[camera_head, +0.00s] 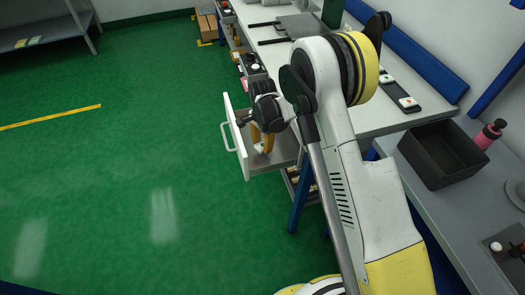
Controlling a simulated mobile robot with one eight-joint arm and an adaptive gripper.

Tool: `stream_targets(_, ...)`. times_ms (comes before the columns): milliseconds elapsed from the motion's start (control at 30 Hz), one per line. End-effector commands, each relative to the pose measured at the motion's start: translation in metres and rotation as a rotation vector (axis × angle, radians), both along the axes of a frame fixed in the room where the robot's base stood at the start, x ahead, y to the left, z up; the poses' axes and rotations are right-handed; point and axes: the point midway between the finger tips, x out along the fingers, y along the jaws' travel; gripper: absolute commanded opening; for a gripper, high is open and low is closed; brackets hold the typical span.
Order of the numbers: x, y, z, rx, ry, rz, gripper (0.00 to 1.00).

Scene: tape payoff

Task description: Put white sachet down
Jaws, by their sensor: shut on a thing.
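My gripper (262,143), with yellow fingers, points down into an open drawer (236,137) below the workbench. The drawer has a white front and a handle on its left side. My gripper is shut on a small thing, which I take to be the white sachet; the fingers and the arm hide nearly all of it. I cannot tell whether it touches the drawer's floor. My white and yellow arm reaches over the bench from the lower right and covers part of the drawer's right side.
A workbench (375,120) stands behind my arm, with a dark strip (400,93) carrying small items. A black bin (440,158) and a pink bottle (489,134) stand on a grey table at right. Small bins line the bench's far left edge.

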Motion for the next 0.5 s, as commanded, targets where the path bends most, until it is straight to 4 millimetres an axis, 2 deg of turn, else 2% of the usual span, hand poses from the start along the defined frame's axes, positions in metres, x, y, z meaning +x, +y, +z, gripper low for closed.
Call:
stream_targets(233,0.000,0.000,-0.035,0.000,0.000,0.000,0.10)
stream_targets(500,0.000,0.000,-0.037,0.000,0.000,0.000,0.10)
